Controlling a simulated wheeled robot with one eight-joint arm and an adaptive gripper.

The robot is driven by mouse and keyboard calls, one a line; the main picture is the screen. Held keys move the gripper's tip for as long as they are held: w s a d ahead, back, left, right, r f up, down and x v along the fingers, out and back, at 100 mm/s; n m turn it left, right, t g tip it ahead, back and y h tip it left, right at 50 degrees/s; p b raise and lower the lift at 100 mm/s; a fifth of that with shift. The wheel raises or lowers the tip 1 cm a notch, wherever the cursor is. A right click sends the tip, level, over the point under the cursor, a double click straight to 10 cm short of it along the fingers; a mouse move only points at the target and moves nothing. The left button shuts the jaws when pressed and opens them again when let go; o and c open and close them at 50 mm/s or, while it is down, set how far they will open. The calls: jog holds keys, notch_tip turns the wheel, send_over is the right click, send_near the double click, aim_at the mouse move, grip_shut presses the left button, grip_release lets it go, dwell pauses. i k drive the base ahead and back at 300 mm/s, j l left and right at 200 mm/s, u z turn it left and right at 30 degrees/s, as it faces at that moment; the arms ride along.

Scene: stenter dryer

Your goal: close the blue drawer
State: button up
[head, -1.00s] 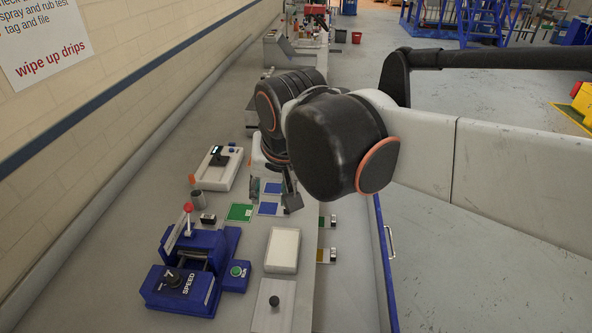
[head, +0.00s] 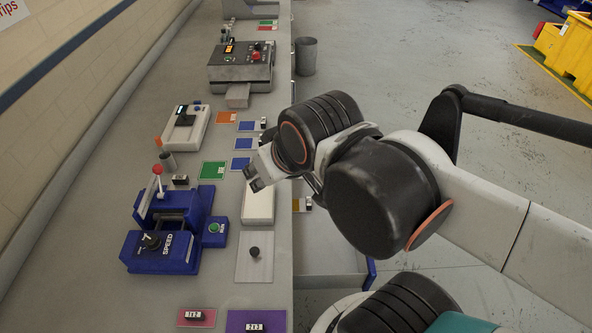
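The blue drawer stands open, jutting out to the right from under the bench. Its grey interior and blue front edge (head: 371,272) show low in the middle of the head view. My arm and body hide part of it, and its handle is not visible now. My gripper (head: 257,179) is over the bench top, above or beside a pale rectangular block (head: 259,203), to the left of and farther off than the drawer front. It is apart from the drawer. Its fingers are small here, and I cannot tell whether they are open or shut.
A blue machine marked SPEED (head: 165,240) and a grey plate with a black knob (head: 254,258) sit on the bench. A grey bin (head: 306,56) stands beyond. Open floor lies to the right.

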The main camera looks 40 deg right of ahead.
aim_at(323, 258)
jog(key=k+l, duration=0.2)
jog(key=l, duration=0.15)
jog(key=k+l, duration=0.2)
jog(key=l, duration=0.2)
jog(key=k+l, duration=0.2)
jog(key=l, duration=0.15)
jog(key=k+l+z, duration=0.1)
jog(key=l, duration=0.3)
jog(key=k+l, duration=0.3)
jog(key=i+z, duration=0.35)
jog(key=i, duration=0.15)
